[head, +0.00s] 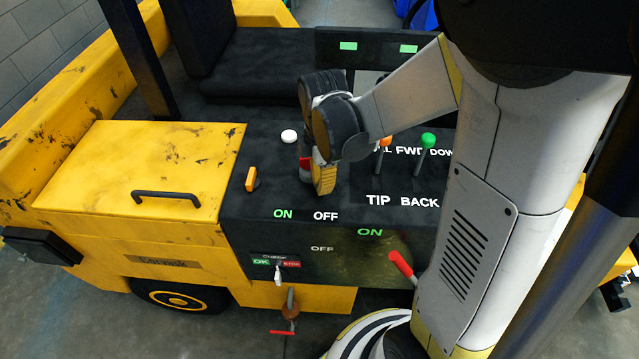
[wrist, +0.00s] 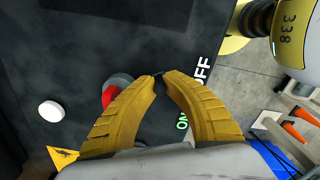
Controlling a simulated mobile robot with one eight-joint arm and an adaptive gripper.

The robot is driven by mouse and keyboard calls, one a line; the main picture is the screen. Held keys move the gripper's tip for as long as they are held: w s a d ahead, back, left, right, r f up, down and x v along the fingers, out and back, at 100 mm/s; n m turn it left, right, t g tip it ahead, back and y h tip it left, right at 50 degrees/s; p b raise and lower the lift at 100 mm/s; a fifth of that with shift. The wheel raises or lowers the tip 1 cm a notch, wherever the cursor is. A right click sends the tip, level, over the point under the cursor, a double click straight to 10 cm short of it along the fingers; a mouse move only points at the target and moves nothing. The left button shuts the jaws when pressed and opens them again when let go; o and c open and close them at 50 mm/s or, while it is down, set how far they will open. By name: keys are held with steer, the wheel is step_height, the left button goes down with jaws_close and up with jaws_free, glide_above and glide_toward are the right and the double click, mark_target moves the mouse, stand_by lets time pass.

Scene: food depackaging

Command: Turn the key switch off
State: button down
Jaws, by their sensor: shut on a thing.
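In the head view, the gripper hides the switch.
A red knob (wrist: 109,94) sits close to the left finger, and a white button (wrist: 50,111) lies further left. An orange knob (head: 251,179) is left of the gripper. Orange and green-topped levers (head: 428,141) stand to the right. A red-handled lever (head: 401,264) sticks out below.

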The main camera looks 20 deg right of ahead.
stand_by(0.4)
steer(key=c, duration=1.4)
jaws_free()
steer(key=shift+r, duration=0.1)
step_height(320, 180, up, 12)
steer(key=shift+f, duration=0.1)
steer(key=s+a+m+t+b, duration=0.1)
steer(key=s+m+t, duration=0.1)
steer(key=m, duration=0.3)
steer(key=s+a+f+m+t+b, duration=0.1)
steer(key=s+m+t, duration=0.1)
steer(key=m, duration=0.4)
steer(key=s+a+m+t+b, duration=0.1)
steer(key=s+m+t, duration=0.2)
steer(key=s+m, duration=0.1)
steer(key=shift+s+a+f+m+b, duration=0.1)
steer(key=shift+s+f+m+b, duration=0.3)
steer(key=shift+m, duration=0.4)
